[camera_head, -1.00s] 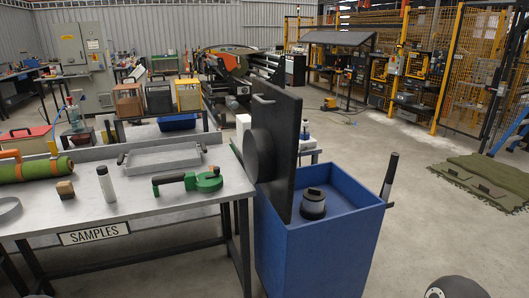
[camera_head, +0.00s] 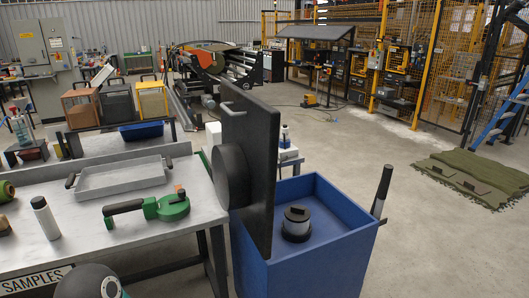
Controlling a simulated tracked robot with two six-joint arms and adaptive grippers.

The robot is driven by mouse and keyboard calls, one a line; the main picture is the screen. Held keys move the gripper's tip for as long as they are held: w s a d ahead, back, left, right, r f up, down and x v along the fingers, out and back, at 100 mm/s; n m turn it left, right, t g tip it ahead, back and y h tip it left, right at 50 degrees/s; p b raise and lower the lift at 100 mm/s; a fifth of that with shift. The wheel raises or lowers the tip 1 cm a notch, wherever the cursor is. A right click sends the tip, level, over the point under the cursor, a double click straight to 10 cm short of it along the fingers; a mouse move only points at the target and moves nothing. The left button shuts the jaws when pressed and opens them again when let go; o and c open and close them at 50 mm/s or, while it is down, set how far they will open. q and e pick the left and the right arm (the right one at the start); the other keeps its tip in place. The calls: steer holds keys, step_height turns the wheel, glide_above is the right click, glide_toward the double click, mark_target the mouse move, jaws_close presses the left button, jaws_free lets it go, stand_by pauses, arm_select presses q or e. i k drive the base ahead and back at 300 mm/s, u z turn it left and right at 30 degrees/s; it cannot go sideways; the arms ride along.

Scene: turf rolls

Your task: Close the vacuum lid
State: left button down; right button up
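The vacuum is an open-topped blue box (camera_head: 317,260) right of the samples table. Its flat black lid (camera_head: 262,175) stands upright at the left side of the opening, so it is open. The lid has a small pale handle (camera_head: 233,108) near its top and a round black drum (camera_head: 230,175) on its left face. A black and grey cylindrical part (camera_head: 296,224) sits inside the box. A dark lever with a black grip (camera_head: 384,185) rises at the box's right side. Neither gripper is in view; only a dark rounded part of my arm shows at the bottom left.
The metal table (camera_head: 160,235) left of the box holds a green tool (camera_head: 150,208), a white bottle (camera_head: 44,218) and a shallow metal tray (camera_head: 122,180). The floor right of the box is clear up to green turf mats (camera_head: 478,175).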

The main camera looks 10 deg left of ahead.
mark_target(244, 167)
steer(key=u, duration=0.1)
steer(key=i, duration=1)
steer(key=u, duration=0.45)
